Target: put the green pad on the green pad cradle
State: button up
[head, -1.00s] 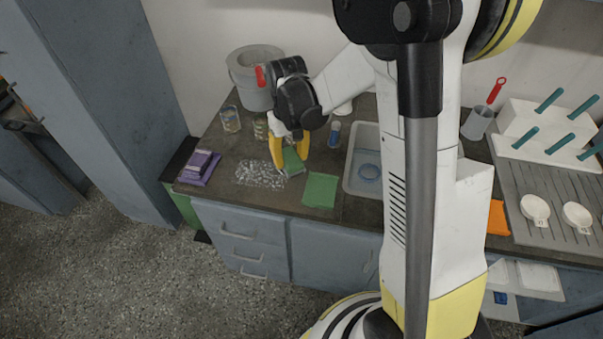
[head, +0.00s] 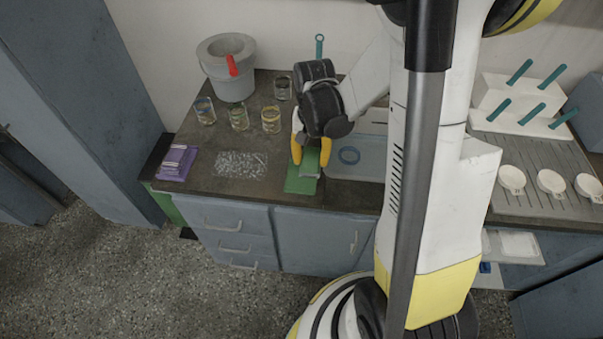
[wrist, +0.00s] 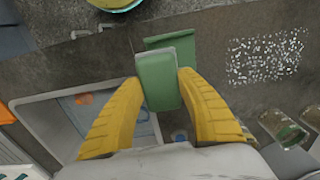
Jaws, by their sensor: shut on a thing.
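My gripper (head: 311,155) points down with its two yellow fingers shut on the green pad (head: 311,164). In the wrist view, the green pad (wrist: 158,80) sits between the fingertips (wrist: 160,78) and hides part of what is behind it. The green pad cradle (head: 299,186) is a flat green plate near the counter's front edge. In the wrist view, the cradle (wrist: 172,42) shows past the pad's far end. The pad overlaps the cradle in both views, but I cannot tell whether they touch.
A patch of pale granules (head: 241,165) lies left of the cradle, with a purple pad on a purple cradle (head: 177,163) beyond it. Glass jars (head: 239,118) and a grey bucket (head: 229,75) stand behind. A pale sink tray (head: 360,170) lies right of the cradle.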

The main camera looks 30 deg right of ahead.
jog(key=shift+w+a+f+b, duration=0.35)
jog(key=shift+w+a+f, duration=0.55)
jog(key=shift+a, duration=0.1)
jog(key=shift+s+f+b, duration=0.1)
jog(key=shift+f+b, duration=0.8)
jog(key=shift+f, duration=0.95)
jog(key=shift+f, duration=0.25)
jog(key=o, duration=1.3)
jog(key=shift+r, duration=0.1)
jog(key=shift+r, duration=0.1)
